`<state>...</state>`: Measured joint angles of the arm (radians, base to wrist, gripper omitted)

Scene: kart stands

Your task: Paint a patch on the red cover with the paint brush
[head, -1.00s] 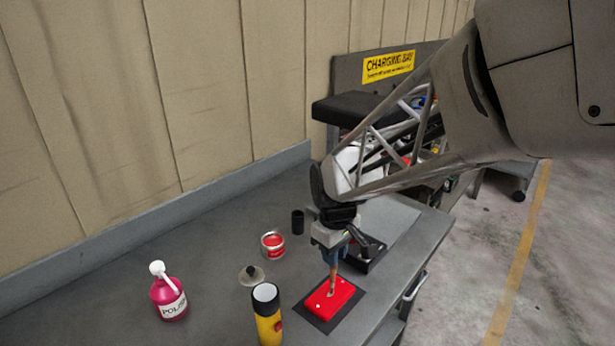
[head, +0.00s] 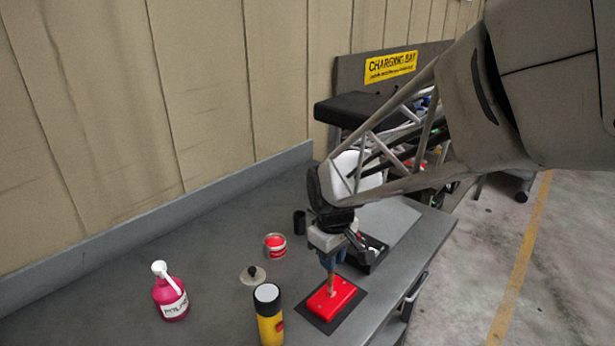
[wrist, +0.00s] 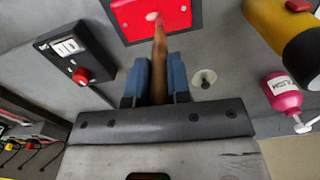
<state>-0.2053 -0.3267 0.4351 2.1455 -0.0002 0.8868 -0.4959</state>
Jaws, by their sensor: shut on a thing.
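My gripper (head: 331,260) is shut on the paint brush (head: 331,281) and holds it tip down over the red cover (head: 345,293). The cover is a flat red block on a dark mat (head: 349,318) on the workbench. In the wrist view, the brush (wrist: 158,65) stands between the blue fingers (wrist: 158,85) and its end reaches the red cover (wrist: 178,20). A pale pinkish spot shows on the cover beside the tip. I cannot tell whether the tip touches. An open tin of red paint (head: 275,245) stands behind, to the left.
A lid with a black knob (head: 253,275), a yellow-and-black cylinder (head: 270,325) and a pink polish bottle (head: 171,297) stand left of the cover. A black cup (head: 299,222) and a black box (head: 376,252) are behind. The bench's left part is clear.

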